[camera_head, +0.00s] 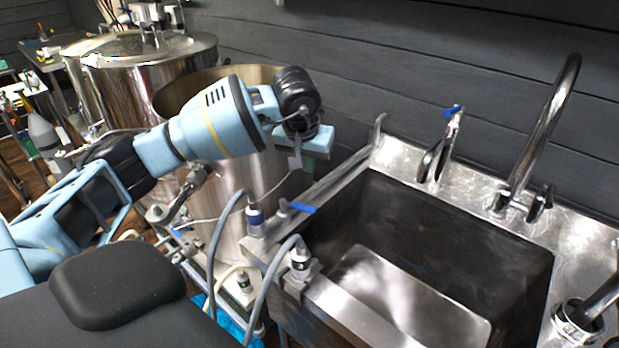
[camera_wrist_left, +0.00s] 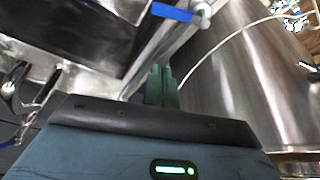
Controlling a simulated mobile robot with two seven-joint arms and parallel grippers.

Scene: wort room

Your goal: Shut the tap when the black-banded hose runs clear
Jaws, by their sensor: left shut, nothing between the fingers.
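A valve tap with a blue lever (camera_head: 297,208) sits at the sink's left rim; its blue lever (camera_wrist_left: 172,13) also shows at the top of the left wrist view. A grey hose with a black-and-white fitting (camera_head: 300,262) arches to the near left rim. Another grey hose with a dark bluish band (camera_head: 254,217) stands just left of the lever. I cannot tell for sure which hose is black-banded, and I see no clear stream from either. My left gripper (camera_head: 296,161) is above and behind the lever, apart from it. Its green fingers (camera_wrist_left: 161,86) are shut and empty. My right gripper is not in view.
The steel sink (camera_head: 465,207) has a tall curved faucet (camera_head: 545,125) and a smaller blue-handled tap (camera_head: 436,160) at the back. A tall open steel vessel (camera_head: 225,205) stands left of the sink, under my left arm. A lidded tank (camera_head: 135,75) is behind it.

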